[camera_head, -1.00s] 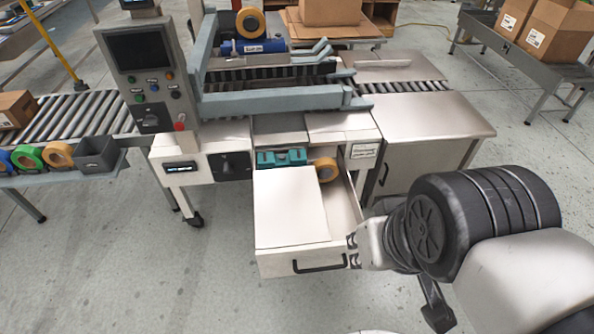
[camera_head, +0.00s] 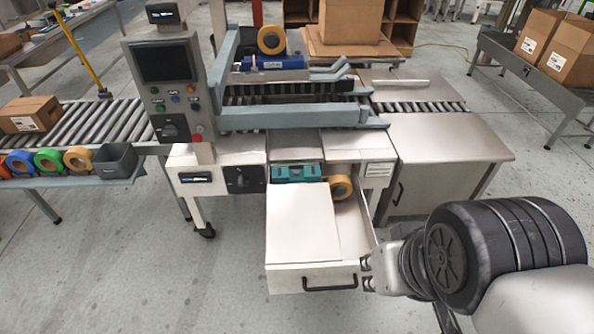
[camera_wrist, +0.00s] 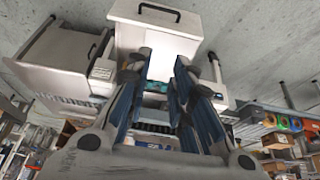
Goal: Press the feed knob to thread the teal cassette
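The teal cassette (camera_head: 299,173) lies at the back of the open drawer (camera_head: 303,225), left of an orange tape roll (camera_head: 341,187). A bit of teal also shows between my fingers in the wrist view (camera_wrist: 156,87). A black knob (camera_head: 243,180) is on the machine front left of the drawer; another black knob (camera_head: 170,131) is low on the control panel. No label tells me which is the feed knob. My gripper (camera_head: 367,274) is by the drawer's front right corner. In the wrist view its fingers (camera_wrist: 158,82) are apart, with nothing between them.
The drawer juts out with a black handle (camera_head: 330,283). The control panel (camera_head: 166,82) stands at the left, with buttons and a red one. A side table (camera_head: 438,142) is at the right, and a roller conveyor (camera_head: 90,124) at the left. Floor in front is clear.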

